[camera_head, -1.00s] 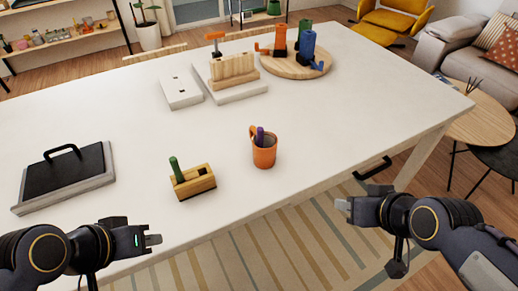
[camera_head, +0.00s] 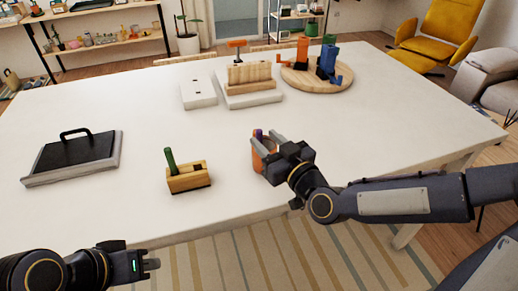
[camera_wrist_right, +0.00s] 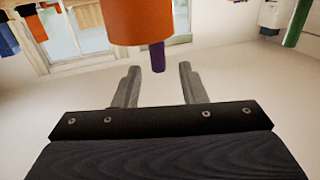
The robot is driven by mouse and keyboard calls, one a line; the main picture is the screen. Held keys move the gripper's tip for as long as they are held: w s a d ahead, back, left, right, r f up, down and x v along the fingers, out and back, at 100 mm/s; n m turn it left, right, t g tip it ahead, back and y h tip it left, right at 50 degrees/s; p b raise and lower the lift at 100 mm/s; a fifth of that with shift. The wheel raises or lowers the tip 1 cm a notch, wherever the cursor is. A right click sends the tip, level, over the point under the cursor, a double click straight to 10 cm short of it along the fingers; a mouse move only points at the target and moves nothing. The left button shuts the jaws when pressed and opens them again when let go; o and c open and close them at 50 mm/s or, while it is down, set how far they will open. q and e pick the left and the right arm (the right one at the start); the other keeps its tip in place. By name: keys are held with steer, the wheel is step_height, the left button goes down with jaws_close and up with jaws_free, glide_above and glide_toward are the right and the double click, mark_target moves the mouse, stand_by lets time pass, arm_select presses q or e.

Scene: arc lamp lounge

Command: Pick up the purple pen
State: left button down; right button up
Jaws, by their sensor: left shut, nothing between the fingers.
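The purple pen (camera_head: 259,134) stands in the orange mug (camera_head: 256,161) near the table's front middle; its upper end sticks out above the rim. My right gripper (camera_head: 268,149) is at the mug and hides much of it. In the right wrist view, which looks upside down, the pen (camera_wrist_right: 157,57) hangs from the mug (camera_wrist_right: 134,20) between the open fingertips or just beyond them; I cannot tell whether they touch it. My left gripper (camera_head: 152,264) is shut and empty, low at the left by the table's front edge.
A wooden block (camera_head: 188,179) with a green pen (camera_head: 170,160) stands left of the mug. A black-topped tray with a handle (camera_head: 74,155) lies further left. A round board (camera_head: 318,82) with coloured pieces is at the back right. The table's middle is clear.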

mark_target(261, 135)
steer(key=shift+p+x, duration=0.3)
steer(key=shift+x, duration=1.7)
steer(key=shift+d+f, duration=0.1)
jaws_close()
